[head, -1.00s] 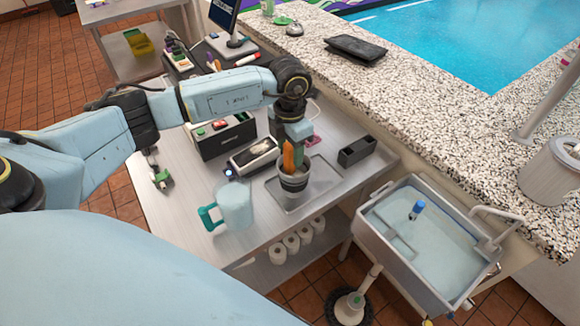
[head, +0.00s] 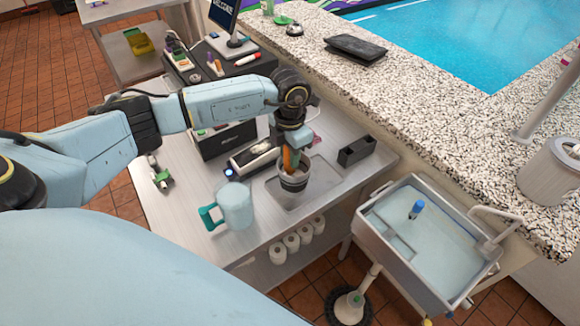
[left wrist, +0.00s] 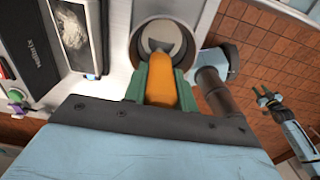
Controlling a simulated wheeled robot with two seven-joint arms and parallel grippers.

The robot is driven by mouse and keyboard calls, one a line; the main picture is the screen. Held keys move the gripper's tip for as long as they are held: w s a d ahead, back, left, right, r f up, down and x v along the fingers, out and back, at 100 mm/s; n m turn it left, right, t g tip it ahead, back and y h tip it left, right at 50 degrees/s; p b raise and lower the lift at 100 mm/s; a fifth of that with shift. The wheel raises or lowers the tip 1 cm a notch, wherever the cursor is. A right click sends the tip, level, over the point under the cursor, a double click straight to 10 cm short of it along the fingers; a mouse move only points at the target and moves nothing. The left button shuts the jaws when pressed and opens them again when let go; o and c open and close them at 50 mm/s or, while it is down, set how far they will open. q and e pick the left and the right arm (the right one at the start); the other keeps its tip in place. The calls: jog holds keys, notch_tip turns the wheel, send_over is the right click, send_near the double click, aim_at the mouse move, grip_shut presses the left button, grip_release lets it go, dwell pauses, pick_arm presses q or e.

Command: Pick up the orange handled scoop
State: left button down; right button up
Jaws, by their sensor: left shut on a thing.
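The orange handled scoop (head: 289,160) stands upright in a grey-striped cup (head: 294,181) on the metal table. Its lower part is hidden inside the cup in the head view. My left gripper (head: 291,148) points down over the cup and is shut on the orange handle. In the left wrist view the orange handle (left wrist: 162,80) lies between the two green fingers of my left gripper (left wrist: 161,82), with the grey scoop end reaching into the round cup (left wrist: 160,27).
A clear pitcher with a teal handle (head: 235,206) stands on the table (head: 185,222) left of the cup. A small black box (head: 356,150) lies to the right. A sink (head: 430,225) stands beyond the table's right edge, and a speckled counter (head: 420,90) runs behind.

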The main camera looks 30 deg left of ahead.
pick_arm(q)
jog(key=shift+r, duration=0.1)
notch_tip(320, 180, up, 18)
jog(key=b, duration=0.2)
dwell(0.4)
jog(key=c, duration=1.8)
grip_release()
grip_shut()
